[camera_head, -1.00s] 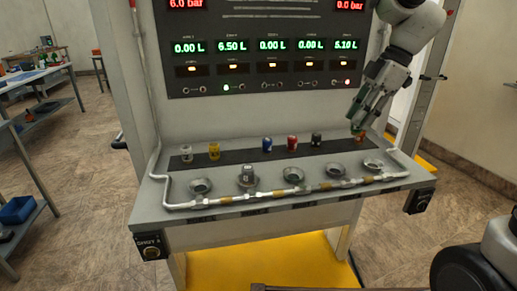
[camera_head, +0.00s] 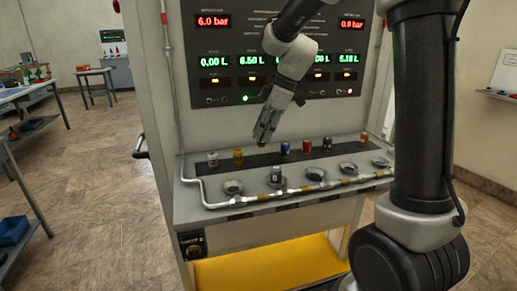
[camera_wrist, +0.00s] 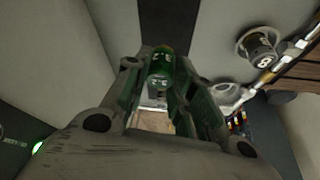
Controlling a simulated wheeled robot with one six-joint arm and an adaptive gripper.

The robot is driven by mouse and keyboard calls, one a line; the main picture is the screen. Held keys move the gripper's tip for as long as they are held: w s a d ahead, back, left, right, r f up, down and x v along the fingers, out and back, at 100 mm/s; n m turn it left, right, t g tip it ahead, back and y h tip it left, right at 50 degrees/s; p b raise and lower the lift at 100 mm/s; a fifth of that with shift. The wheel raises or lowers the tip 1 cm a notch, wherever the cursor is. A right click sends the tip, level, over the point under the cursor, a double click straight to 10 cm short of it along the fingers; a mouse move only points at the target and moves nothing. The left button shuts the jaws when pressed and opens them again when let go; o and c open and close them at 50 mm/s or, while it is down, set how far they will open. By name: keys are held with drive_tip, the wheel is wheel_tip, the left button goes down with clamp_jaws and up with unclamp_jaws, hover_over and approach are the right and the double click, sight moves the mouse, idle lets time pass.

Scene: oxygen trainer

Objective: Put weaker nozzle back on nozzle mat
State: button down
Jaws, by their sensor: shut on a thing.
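My gripper (camera_head: 262,137) is over the bench in the head view, above the gap on the dark nozzle mat (camera_head: 262,160) between the yellow nozzle (camera_head: 238,156) and the blue nozzle (camera_head: 285,148). In the wrist view it is shut on a green nozzle (camera_wrist: 160,68) with small pale markings, too blurred to read for certain. The nozzle sits between the fingers. In the head view it is hardly visible at the fingertips. The mat also shows in the wrist view (camera_wrist: 165,22), as a dark strip beyond the nozzle.
A white nozzle (camera_head: 212,158), a red one (camera_head: 307,146), a dark green one (camera_head: 327,144) and an orange one (camera_head: 364,137) stand along the mat. In front are several round sockets, one filled by a grey piece (camera_head: 276,174), and a pipe (camera_head: 255,198). The display panel (camera_head: 225,75) rises behind.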

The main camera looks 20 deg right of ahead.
sight(264, 146)
drive_tip(key=shift+d+f, duration=0.1)
drive_tip(key=shift+f, duration=2.2)
drive_tip(key=shift+f, duration=0.2)
drive_tip(key=c, duration=1.2)
unclamp_jaws()
drive_tip(key=v, duration=1.1)
drive_tip(key=s+d+m+t+h, duration=0.1)
drive_tip(key=s+d+m, duration=0.2)
drive_tip(key=s+m, duration=0.2)
drive_tip(key=s+d+m+t+h, duration=0.1)
drive_tip(key=s+d+m, duration=0.3)
drive_tip(key=s, duration=0.8)
drive_tip(key=s+d+m+t+h, duration=0.1)
drive_tip(key=s+d+m+h, duration=0.1)
drive_tip(key=s+m, duration=0.4)
drive_tip(key=shift+s+d+f, duration=0.1)
drive_tip(key=shift+s+d, duration=0.2)
drive_tip(key=shift+s, duration=0.35)
drive_tip(key=shift+s+d+f, duration=0.1)
drive_tip(key=shift+s+d, duration=0.25)
drive_tip(key=shift+s, duration=0.35)
